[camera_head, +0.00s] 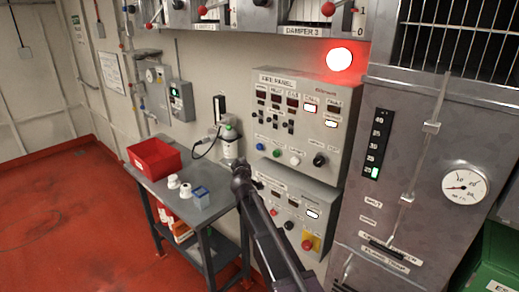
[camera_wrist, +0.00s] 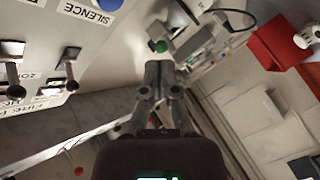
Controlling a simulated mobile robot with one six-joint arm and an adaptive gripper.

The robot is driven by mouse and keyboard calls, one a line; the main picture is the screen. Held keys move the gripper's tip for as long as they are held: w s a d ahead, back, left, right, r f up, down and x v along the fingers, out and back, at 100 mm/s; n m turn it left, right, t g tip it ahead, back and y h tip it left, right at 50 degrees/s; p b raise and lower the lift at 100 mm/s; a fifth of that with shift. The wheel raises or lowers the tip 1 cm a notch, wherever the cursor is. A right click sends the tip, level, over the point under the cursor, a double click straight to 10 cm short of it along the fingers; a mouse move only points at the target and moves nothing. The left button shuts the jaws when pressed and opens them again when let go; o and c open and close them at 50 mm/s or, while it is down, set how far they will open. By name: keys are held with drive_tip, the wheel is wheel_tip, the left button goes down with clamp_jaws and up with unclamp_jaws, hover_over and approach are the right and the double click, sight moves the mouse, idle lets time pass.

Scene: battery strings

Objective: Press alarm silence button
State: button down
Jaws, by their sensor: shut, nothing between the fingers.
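The fire panel (camera_head: 300,120) is a grey wall box with a row of buttons along its lower part. Its blue button (camera_head: 260,147) is at the left end of that row. In the wrist view a blue button (camera_wrist: 108,4) at the top edge, partly cut off, sits beside a label reading SILENCE (camera_wrist: 88,11). My gripper (camera_head: 240,169) is shut and empty, below and left of the blue button in the head view. In the wrist view its fingertips (camera_wrist: 158,68) are together, apart from the blue button.
Green (camera_head: 277,153) and white (camera_head: 294,160) buttons and a black knob (camera_head: 319,160) follow in the row. A lower panel (camera_head: 290,215) has a red mushroom button. A cart (camera_head: 200,222) with a red bin (camera_head: 153,157) and bottle (camera_head: 229,146) stands left. A red lamp (camera_head: 340,59) glows above.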

sight(257, 147)
drive_tip(key=shift+w+a+r+n+y, duration=0.1)
drive_tip(key=shift+a+n+y, duration=0.15)
drive_tip(key=shift+a, duration=0.2)
drive_tip(key=shift+w+a+r+n+y, duration=0.15)
drive_tip(key=shift+a+y, duration=0.1)
drive_tip(key=shift+a, duration=0.15)
drive_tip(key=shift+d, duration=0.1)
drive_tip(key=w+d, duration=0.5)
drive_tip(key=w, duration=0.1)
drive_tip(key=shift+w+d, duration=0.15)
drive_tip(key=shift+w, duration=0.2)
drive_tip(key=shift+w+d, duration=0.1)
drive_tip(key=shift+w, duration=0.1)
idle(1.3)
drive_tip(key=shift+w+d, duration=0.15)
drive_tip(key=shift+w, duration=0.05)
drive_tip(key=shift+w+d, duration=0.45)
drive_tip(key=shift+w, duration=0.1)
idle(1.7)
drive_tip(key=shift+s+a, duration=0.1)
drive_tip(key=shift+s, duration=0.05)
idle(0.3)
drive_tip(key=shift+s+a+f, duration=0.1)
drive_tip(key=shift+s+a, duration=0.5)
drive_tip(key=shift+s, duration=0.1)
